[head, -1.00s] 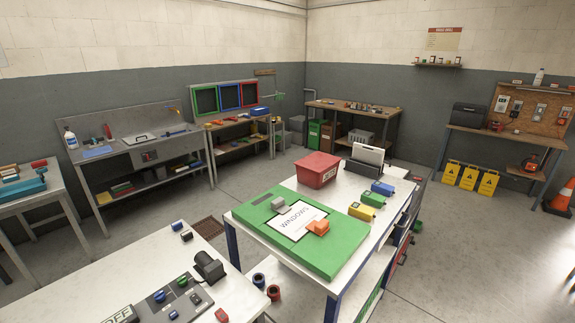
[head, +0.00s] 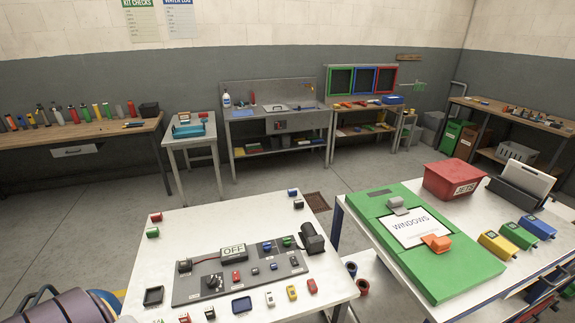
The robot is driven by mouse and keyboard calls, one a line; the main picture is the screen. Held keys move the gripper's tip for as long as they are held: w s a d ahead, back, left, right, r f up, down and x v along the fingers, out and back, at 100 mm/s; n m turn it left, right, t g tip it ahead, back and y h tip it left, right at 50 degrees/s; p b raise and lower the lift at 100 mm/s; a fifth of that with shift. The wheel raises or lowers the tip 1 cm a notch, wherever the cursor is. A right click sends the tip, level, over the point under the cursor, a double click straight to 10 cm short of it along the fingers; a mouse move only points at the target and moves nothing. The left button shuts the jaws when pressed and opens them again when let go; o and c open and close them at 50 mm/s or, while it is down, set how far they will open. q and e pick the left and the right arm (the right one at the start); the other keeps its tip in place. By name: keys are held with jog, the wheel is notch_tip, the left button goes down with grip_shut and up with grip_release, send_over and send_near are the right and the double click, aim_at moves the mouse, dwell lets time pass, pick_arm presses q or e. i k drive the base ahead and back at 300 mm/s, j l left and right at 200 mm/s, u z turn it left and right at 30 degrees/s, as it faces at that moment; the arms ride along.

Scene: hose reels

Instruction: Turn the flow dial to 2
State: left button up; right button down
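A grey control panel (head: 240,274) lies on the white table at the front middle. A dark round knob (head: 212,282) with pale marks around it sits on its left half and may be the flow dial; its lettering and setting are too small to read. An OFF sign (head: 233,250) stands at the panel's back edge. Several small blue, green, red and dark controls sit on the panel. Neither of my grippers is in view.
A green WINDOWS case (head: 430,258) and a red JETS bin (head: 452,179) stand on the right table. Small coloured parts line the front edge of the white table (head: 190,230). A purple-grey cylinder (head: 72,308) is at bottom left. Open floor lies behind.

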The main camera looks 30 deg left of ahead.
aim_at(211, 282)
jog(key=u, duration=1.5)
